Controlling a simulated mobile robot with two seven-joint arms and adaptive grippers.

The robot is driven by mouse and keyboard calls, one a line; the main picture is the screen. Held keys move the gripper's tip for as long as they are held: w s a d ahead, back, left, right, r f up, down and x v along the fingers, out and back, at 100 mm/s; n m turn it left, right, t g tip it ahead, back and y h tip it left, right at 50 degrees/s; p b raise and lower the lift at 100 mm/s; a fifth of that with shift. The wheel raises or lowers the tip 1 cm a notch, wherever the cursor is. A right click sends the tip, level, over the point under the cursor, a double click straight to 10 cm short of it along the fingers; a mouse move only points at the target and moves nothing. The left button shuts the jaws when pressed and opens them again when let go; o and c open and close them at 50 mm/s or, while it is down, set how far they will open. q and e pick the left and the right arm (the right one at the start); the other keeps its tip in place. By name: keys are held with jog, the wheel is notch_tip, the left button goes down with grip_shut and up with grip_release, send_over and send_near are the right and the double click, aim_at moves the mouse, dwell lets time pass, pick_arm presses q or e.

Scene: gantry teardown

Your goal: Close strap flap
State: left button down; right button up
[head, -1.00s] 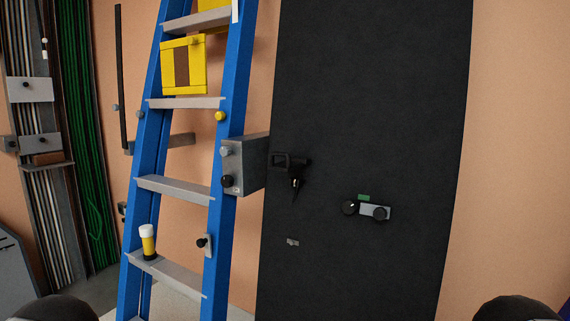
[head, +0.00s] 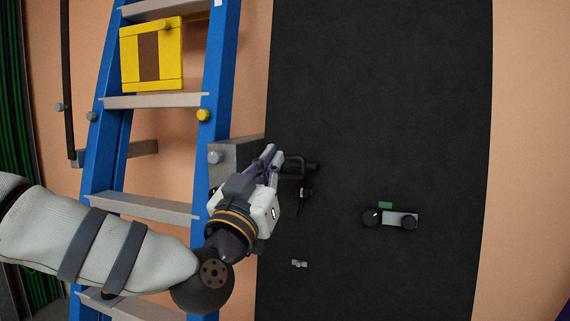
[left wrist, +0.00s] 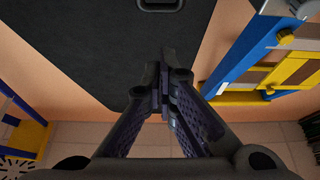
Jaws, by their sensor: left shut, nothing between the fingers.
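My left gripper (head: 271,152) is shut and empty, its fingertips beside a grey box (head: 232,155) on the ladder's right rail and near a black handle (head: 297,162) on the dark panel. In the left wrist view the fingers (left wrist: 162,92) meet in front of the dark panel. A yellow box face with a brown band (head: 149,57) sits high on the ladder; I cannot tell whether this is the strap flap. The gripper is apart from it, below and to its right. The gripper and arm hide part of the grey box. My right gripper is not in view.
A blue ladder (head: 218,75) with grey rungs leans at the left. The tall dark panel (head: 385,120) carries a small grey bracket with black knobs (head: 400,219) and a small grey tab (head: 299,263). The panel's upper part is clear.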

pick_arm(q)
jog(key=x, duration=0.7)
jog(key=r+x, duration=0.1)
jog(key=x, duration=0.2)
jog(key=shift+d+r, duration=0.15)
jog(key=shift+d, duration=0.1)
jog(key=shift+s+a+f, duration=0.1)
jog(key=shift+s+f, duration=0.1)
jog(key=shift+f, duration=0.45)
jog(key=shift+s+a+f, duration=0.1)
jog(key=shift+s+f, duration=0.1)
jog(key=shift+f, duration=0.45)
jog(key=shift+s+f, duration=0.2)
jog(key=shift+f, duration=0.45)
